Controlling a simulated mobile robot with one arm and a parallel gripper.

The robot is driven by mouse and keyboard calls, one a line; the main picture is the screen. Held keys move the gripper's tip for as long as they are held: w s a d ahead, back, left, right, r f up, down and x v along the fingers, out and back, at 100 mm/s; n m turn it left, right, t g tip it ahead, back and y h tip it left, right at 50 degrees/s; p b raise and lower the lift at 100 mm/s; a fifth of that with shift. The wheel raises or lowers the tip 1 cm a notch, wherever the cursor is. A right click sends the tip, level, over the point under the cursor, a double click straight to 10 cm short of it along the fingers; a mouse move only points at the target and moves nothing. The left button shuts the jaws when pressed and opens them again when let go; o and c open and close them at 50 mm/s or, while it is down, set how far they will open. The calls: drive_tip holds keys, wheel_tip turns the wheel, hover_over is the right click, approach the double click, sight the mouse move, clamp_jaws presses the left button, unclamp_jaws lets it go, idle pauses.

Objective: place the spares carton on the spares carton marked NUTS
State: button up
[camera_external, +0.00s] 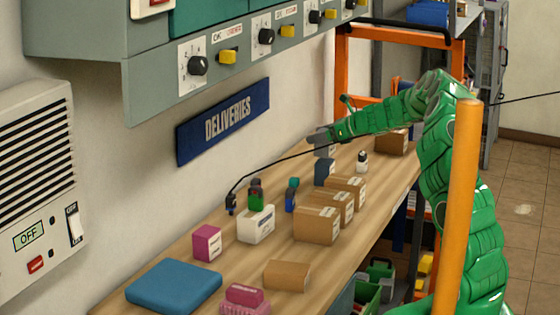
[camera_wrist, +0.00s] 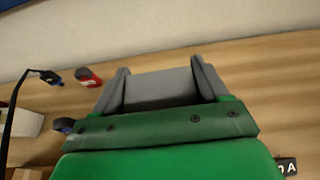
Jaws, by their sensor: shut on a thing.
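Several brown cartons with white labels stand in a row on the bench, the nearest (camera_external: 317,223) being the largest, then a second (camera_external: 337,203) and a third (camera_external: 348,188). Their print is too small to read, so I cannot tell which is marked NUTS.
A black cable (camera_external: 270,162) arches above the bench. A control panel (camera_external: 220,60) overhangs the wall side.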

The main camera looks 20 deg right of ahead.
drive_tip(key=shift+f, duration=1.05)
drive_tip(key=o, duration=1.2)
drive_tip(key=shift+f, duration=0.1)
drive_tip(key=shift+s+d+r, duration=0.25)
drive_tip(key=shift+d+r, duration=0.1)
drive_tip(key=v, duration=1.1)
drive_tip(key=shift+s, duration=0.1)
